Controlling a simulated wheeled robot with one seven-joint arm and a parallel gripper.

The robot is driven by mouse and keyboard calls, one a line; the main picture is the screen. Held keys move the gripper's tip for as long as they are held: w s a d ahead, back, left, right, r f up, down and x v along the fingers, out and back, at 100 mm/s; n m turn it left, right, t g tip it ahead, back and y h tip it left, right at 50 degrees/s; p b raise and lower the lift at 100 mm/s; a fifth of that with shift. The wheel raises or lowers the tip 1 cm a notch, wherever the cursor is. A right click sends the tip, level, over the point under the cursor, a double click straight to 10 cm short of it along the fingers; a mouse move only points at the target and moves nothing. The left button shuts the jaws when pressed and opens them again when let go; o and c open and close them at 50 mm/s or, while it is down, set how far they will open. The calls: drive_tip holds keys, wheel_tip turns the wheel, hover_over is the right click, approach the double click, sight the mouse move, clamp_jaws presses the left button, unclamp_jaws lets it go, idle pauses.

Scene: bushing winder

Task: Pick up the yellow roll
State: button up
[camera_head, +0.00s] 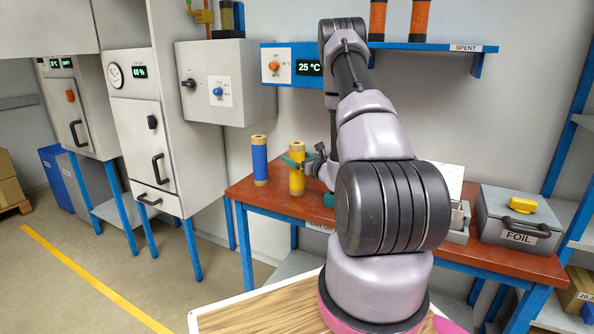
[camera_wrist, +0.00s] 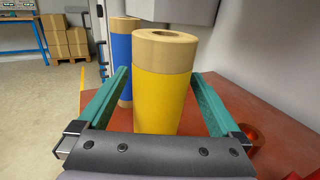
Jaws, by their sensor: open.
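The yellow roll (camera_head: 297,178) stands upright on the red-brown table (camera_head: 242,189), with tan ends showing. In the wrist view the yellow roll (camera_wrist: 160,95) stands between the two green fingers of my gripper (camera_wrist: 160,82), with a gap on each side. My gripper (camera_head: 300,162) is open around the roll, and the fingers do not seem to touch it. The roll's lower end is hidden by the gripper body in the wrist view. A blue roll (camera_head: 260,162) stands upright to the left of the yellow one; it also shows behind the left finger in the wrist view (camera_wrist: 122,58).
A grey FOIL box (camera_head: 515,222) with a yellow thing on its lid stands at the table's right. A blue shelf (camera_head: 430,47) with orange rolls is on the wall above. Cabinets (camera_head: 143,125) stand to the left. An orange-red ring-shaped thing (camera_wrist: 250,135) lies right of my gripper.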

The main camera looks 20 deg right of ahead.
drive_tip(key=shift+x, duration=1.25)
clamp_jaws()
drive_tip(key=shift+r, duration=0.1)
